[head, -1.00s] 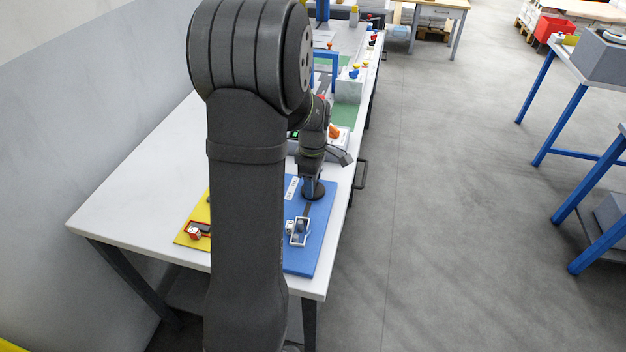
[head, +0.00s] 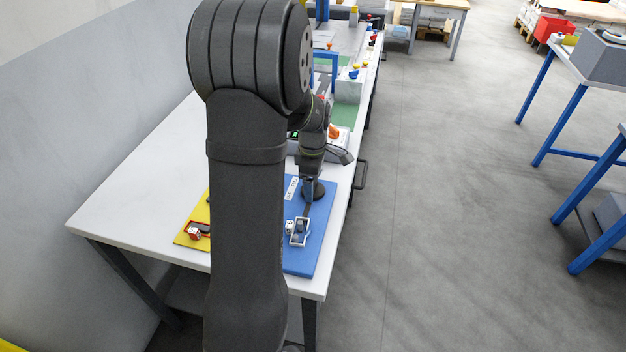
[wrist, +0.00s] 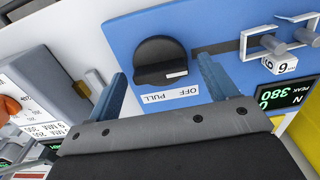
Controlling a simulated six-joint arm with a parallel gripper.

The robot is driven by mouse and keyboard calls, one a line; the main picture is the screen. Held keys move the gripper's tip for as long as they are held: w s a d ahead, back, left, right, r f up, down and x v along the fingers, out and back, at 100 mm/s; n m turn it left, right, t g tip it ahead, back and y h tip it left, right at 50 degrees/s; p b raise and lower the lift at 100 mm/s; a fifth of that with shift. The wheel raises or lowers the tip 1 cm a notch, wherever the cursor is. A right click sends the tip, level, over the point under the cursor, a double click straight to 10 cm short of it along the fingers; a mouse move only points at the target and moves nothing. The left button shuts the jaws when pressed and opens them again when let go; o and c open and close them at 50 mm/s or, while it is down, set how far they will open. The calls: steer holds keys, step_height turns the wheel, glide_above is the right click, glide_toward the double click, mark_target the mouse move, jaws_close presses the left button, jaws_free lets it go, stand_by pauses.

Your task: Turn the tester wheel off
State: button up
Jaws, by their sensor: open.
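The tester wheel (wrist: 160,60) is a round black knob with a raised grip bar and a white mark, on a blue board (wrist: 215,20). It shows partly behind my gripper in the head view (head: 318,190). A white label (wrist: 170,93) reading "OFF" and "PULL" lies beside it, upside down in the wrist view. My gripper (wrist: 162,75) is open, with its two blue fingers apart, one on each side of the wheel in the picture. It holds nothing. I cannot tell whether the fingers touch the wheel or how high above the board they are.
A metal clamp (head: 299,231) with a small white numbered tag stands on the blue board. A dark display (wrist: 278,95) shows green digits. A grey unit with an orange knob (head: 334,131) stands behind. A yellow board (head: 193,221) lies left. The white table (head: 135,190) is clear on its left.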

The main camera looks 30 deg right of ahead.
step_height(320, 180, up, 18)
steer(key=shift+f, duration=0.25)
stand_by(0.6)
step_height(320, 180, down, 18)
steer(key=shift+r, duration=0.2)
stand_by(0.4)
steer(key=shift+r, duration=0.1)
